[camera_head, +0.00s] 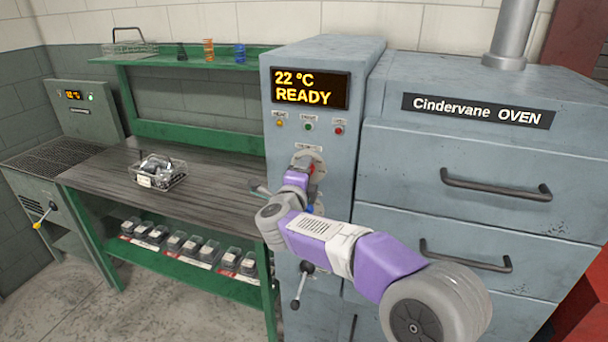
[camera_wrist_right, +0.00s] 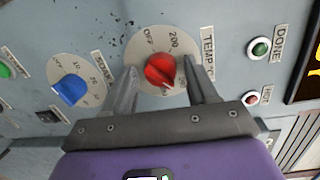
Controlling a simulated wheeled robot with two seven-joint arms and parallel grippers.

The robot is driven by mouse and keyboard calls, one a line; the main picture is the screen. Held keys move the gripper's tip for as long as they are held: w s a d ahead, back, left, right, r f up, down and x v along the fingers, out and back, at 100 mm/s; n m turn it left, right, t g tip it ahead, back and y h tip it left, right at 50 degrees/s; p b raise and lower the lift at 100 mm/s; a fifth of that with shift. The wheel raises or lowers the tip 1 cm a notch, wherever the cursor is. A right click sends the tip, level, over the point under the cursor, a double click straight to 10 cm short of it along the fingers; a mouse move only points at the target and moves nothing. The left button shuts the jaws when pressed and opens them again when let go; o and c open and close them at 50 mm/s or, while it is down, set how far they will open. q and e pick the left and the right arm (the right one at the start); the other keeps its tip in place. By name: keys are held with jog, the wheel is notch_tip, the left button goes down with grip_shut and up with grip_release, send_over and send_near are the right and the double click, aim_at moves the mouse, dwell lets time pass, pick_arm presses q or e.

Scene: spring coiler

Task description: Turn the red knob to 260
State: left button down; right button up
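The red knob (camera_wrist_right: 160,71) sits on a round pale dial marked OFF and 200, beside a label that begins TEMP, in the right wrist view. Its pointer setting is hard to read. My right gripper (camera_wrist_right: 163,72) is open, with one finger on each side of the knob and a visible gap to it on both sides. In the head view my right gripper (camera_head: 303,168) is at the oven's control panel and hides most of the dial. The display (camera_head: 308,88) reads 22 °C READY. My left gripper is not in view.
A blue knob (camera_wrist_right: 71,89) on its own dial is close beside the red one. Indicator lamps (camera_head: 308,126) are above the dial. Left of the oven (camera_head: 460,150) is a workbench (camera_head: 205,190) with a wire basket (camera_head: 158,172). A lever (camera_head: 301,285) sticks out below.

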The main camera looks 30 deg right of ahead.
jog(key=shift+o, duration=0.2)
jog(key=shift+s, duration=0.1)
jog(key=p+v, duration=0.1)
jog(key=v, duration=0.6)
jog(key=shift+a, duration=0.2)
jog(key=shift+s, duration=0.1)
